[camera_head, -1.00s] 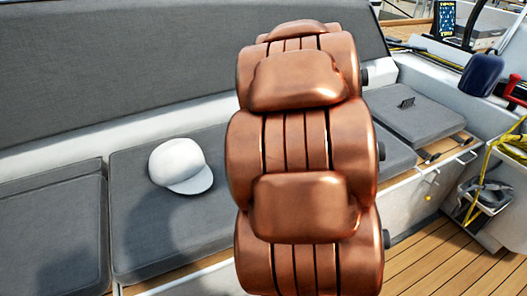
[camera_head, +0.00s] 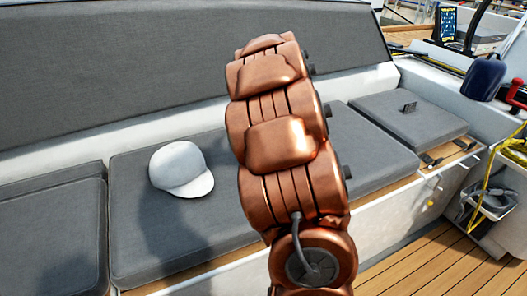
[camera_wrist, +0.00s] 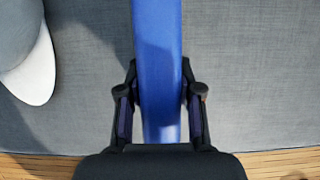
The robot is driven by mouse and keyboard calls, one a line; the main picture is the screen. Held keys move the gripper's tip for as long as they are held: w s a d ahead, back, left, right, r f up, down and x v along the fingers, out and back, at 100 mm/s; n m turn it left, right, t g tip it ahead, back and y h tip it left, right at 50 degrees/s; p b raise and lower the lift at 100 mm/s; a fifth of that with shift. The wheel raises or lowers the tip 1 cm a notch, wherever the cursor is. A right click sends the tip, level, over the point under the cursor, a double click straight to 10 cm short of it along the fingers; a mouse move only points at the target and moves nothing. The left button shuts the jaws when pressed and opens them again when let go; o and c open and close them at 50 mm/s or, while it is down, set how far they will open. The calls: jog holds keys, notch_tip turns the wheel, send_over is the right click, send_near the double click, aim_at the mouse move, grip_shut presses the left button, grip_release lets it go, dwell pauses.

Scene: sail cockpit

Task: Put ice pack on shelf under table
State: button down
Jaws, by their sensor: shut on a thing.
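In the wrist view my gripper (camera_wrist: 160,112) is shut on a long blue object, the ice pack (camera_wrist: 158,50), which runs from between the fingers up past the top edge of the picture. Grey cushion fabric lies behind and below it. In the head view my copper-coloured arm fills the middle, and neither my gripper nor the ice pack can be seen there. No table and no shelf under one can be made out in these views.
A white cap (camera_head: 181,169) lies on the grey bench cushion (camera_head: 135,225); it also shows in the wrist view (camera_wrist: 30,70). A small dark object (camera_head: 409,107) sits on the right cushion. Wooden deck (camera_head: 440,265) is clear.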

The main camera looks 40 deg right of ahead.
jog(key=shift+w+d, duration=0.2)
jog(key=shift+w, duration=0.15)
jog(key=shift+f+b, duration=0.55)
jog(key=shift+f, duration=1.2)
jog(key=shift+a+f, duration=0.1)
jog(key=c, duration=0.8)
grip_release()
jog(key=shift+o, duration=0.2)
